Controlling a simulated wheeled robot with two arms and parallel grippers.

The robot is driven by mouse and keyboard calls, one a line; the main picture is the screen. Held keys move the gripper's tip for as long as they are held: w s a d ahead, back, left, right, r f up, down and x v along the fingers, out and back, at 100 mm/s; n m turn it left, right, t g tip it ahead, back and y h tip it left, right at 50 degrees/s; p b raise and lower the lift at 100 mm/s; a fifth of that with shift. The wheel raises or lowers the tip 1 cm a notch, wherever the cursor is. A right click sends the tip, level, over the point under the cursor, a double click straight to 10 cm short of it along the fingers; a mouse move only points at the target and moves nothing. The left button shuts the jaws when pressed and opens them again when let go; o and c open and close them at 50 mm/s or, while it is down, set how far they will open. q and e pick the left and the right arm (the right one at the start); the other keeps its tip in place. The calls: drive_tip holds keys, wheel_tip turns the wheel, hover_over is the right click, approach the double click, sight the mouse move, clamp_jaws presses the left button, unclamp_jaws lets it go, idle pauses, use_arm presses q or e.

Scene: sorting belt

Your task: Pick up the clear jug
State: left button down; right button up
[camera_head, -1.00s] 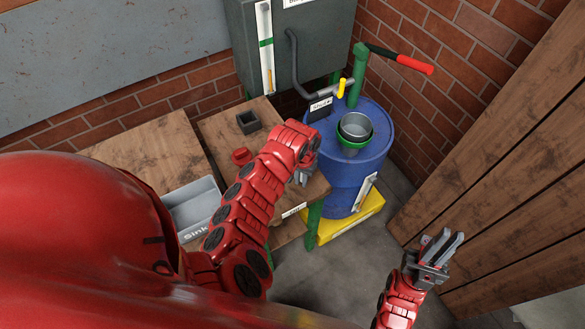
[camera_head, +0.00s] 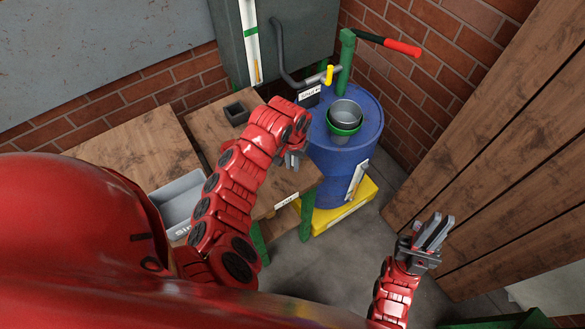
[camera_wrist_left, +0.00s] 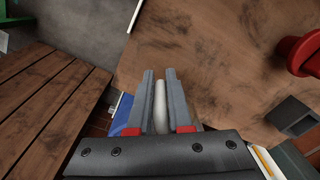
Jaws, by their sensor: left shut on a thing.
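My left gripper (camera_head: 291,158) is above the front right part of the wooden table (camera_head: 285,185). In the left wrist view its two fingers (camera_wrist_left: 160,100) are close together around a pale, narrow upright bar (camera_wrist_left: 160,108). The bar looks like part of the clear jug, perhaps its handle. The jug's see-through body cannot be made out, and the left arm covers that spot in the head view. My right gripper (camera_head: 434,235) is empty, low at the right, with a gap between its fingers.
A blue drum (camera_head: 330,185) carrying a metal pail (camera_head: 346,112) and a green-and-red lever pump (camera_head: 402,48) stands right of the table.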

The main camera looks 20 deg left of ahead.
use_arm(q)
drive_tip(key=s+d+r, duration=0.1)
drive_tip(key=s+d, duration=0.8)
drive_tip(key=s, duration=0.4)
drive_tip(key=shift+r, duration=0.15)
drive_tip(key=shift+d, duration=0.15)
drive_tip(key=shift+w, duration=0.1)
idle(0.6)
